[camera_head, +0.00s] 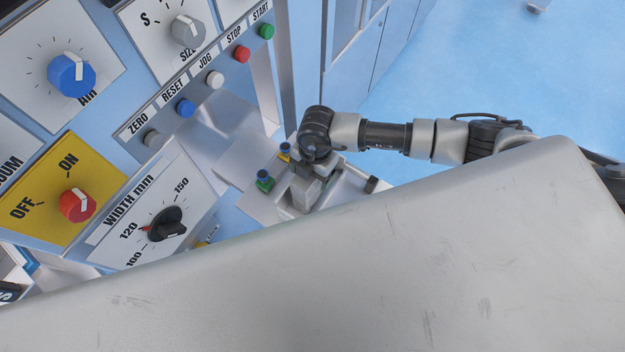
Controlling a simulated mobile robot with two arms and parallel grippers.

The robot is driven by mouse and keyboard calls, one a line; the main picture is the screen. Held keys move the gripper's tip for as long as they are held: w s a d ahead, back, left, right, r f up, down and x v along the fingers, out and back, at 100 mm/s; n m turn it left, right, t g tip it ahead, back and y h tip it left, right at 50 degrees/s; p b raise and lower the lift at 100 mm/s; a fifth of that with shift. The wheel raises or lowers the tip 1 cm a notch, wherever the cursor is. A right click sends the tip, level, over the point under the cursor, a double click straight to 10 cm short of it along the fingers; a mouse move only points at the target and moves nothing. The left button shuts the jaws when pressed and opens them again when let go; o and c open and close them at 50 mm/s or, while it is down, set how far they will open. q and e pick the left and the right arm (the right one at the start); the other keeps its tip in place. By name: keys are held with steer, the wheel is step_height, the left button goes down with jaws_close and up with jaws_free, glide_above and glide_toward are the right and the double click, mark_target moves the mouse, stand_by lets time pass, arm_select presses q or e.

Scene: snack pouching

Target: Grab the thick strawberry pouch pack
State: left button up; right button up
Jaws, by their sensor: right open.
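I cannot make out a strawberry pouch pack in the head view. My right arm comes in from the right, and my right gripper (303,188) points down beside the front of the machine. It is open, and I see no pouch between its fingers. Its fingertips are small and partly hidden, so I cannot tell whether they touch anything. My left gripper is not in view.
A machine panel on the left has a blue knob (72,74), a red OFF/ON switch (77,205), a black width dial (166,224) and several buttons. A large pale scratched surface (400,280) covers the foreground. Blue floor (460,85) lies open at upper right.

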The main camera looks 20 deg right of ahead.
steer(key=shift+f, duration=0.1)
jaws_close()
stand_by(0.6)
